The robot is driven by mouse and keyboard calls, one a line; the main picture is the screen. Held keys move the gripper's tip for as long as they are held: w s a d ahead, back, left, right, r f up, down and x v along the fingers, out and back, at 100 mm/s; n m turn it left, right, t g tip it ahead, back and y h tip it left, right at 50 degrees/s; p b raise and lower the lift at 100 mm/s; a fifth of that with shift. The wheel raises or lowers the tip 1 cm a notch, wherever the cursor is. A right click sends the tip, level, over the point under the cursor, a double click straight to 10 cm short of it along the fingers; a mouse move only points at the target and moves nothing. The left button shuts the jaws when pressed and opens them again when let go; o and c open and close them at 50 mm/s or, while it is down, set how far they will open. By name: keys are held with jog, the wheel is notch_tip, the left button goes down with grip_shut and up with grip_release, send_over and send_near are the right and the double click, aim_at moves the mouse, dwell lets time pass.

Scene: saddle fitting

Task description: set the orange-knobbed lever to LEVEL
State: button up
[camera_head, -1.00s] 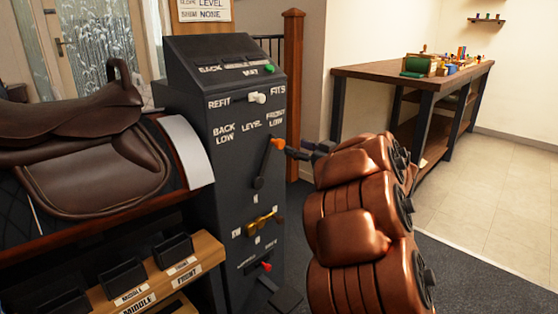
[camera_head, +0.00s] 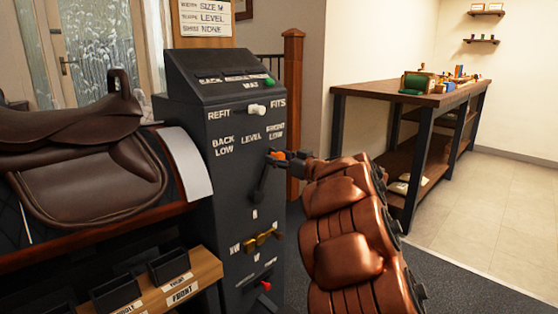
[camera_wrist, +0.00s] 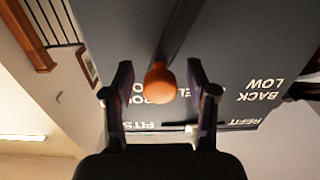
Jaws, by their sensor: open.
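The lever (camera_head: 262,182) is a dark shaft on the front of a dark grey console (camera_head: 225,185). It leans up and right, and its orange knob (camera_head: 279,155) is below and between the LEVEL and FRONT LOW labels, nearer FRONT LOW. My gripper (camera_head: 274,157) is at the knob, coming from the right and partly covering it. In the wrist view the orange knob (camera_wrist: 160,84) sits between the two open fingers (camera_wrist: 160,75), with a visible gap on each side. The shaft runs away behind the knob.
A white knob (camera_head: 257,109) is above the lever, a brass handle (camera_head: 263,239) and red knob (camera_head: 265,286) below. A brown saddle (camera_head: 85,165) stands left. A sign (camera_head: 206,18) above reads LEVEL on one line. A workbench (camera_head: 410,92) stands back right.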

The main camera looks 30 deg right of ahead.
grip_shut()
dwell(0.4)
